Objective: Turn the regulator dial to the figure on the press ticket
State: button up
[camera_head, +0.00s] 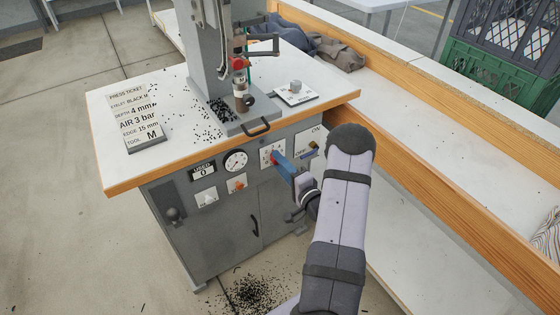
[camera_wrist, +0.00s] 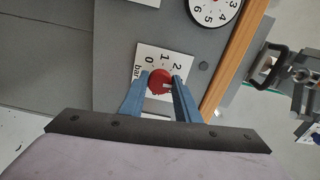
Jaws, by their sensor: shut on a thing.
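The press ticket (camera_head: 137,116) lies on the left of the press table and reads "AIR 3 bar". The regulator dial is a red knob (camera_wrist: 159,80) on a white plate (camera_wrist: 145,53) marked 0, 1, 2 and "bar"; further figures are hidden by my fingers. A pale mark shows on the knob's right side, towards the right finger; its exact reading is unclear. My gripper (camera_wrist: 161,78) has its blue fingers on either side of the knob, shut on it. In the head view my gripper (camera_head: 278,161) reaches the dial plate (camera_head: 266,151) on the cabinet front.
A round gauge (camera_head: 235,161), a counter (camera_head: 203,171) reading 0 and small switches (camera_head: 237,183) sit left of the dial. An ON/OFF switch panel (camera_head: 308,143) is close on the right. Black eyelets litter the table and floor.

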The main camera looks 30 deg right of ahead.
jog(key=shift+m, duration=0.5)
jog(key=o, duration=1)
jog(key=shift+o, duration=0.2)
jog(key=shift+s, duration=0.1)
jog(key=s, duration=0.7)
jog(key=shift+s, duration=0.1)
